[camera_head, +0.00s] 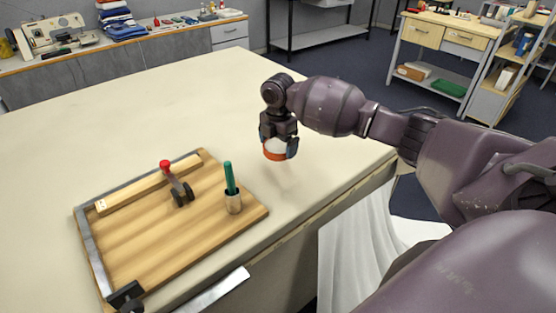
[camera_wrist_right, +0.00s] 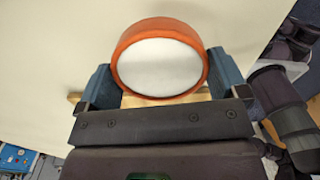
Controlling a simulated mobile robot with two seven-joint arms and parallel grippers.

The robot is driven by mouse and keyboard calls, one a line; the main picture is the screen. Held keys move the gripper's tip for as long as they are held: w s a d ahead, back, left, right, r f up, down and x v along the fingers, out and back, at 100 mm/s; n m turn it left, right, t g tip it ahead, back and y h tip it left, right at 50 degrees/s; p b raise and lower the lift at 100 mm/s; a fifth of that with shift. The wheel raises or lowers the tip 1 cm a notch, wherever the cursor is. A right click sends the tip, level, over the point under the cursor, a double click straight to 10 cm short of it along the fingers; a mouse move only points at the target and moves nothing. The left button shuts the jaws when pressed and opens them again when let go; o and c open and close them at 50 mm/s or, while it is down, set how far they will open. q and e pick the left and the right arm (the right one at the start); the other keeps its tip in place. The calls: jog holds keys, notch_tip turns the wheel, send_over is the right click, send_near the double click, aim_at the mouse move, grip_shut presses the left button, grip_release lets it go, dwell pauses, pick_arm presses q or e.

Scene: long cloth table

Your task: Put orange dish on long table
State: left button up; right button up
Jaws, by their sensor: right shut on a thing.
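The orange dish (camera_head: 275,152) is round and shallow, with an orange wall and a white face. My right gripper (camera_head: 279,146) is shut on it and holds it above the long table (camera_head: 150,110), near the table's right edge. In the right wrist view the dish (camera_wrist_right: 160,62) sits between the two fingers of the right gripper (camera_wrist_right: 160,80), its white face turned to the camera. A faint shadow shows on the cloth below the dish. The gap between dish and table is hard to judge. My left gripper is in neither view.
A wooden board (camera_head: 140,235) with a metal edge lies on the table at the left front. The table's far middle is clear. White cloth (camera_head: 365,250) hangs at the right.

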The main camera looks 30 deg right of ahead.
aim_at(278, 167)
notch_tip(278, 167, down, 5)
jog(key=shift+f+b, duration=0.2)
jog(key=shift+b, duration=0.1)
jog(key=shift+f, duration=0.2)
jog(key=o, duration=1)
jog(key=shift+f, duration=0.15)
jog(key=shift+c, duration=0.2)
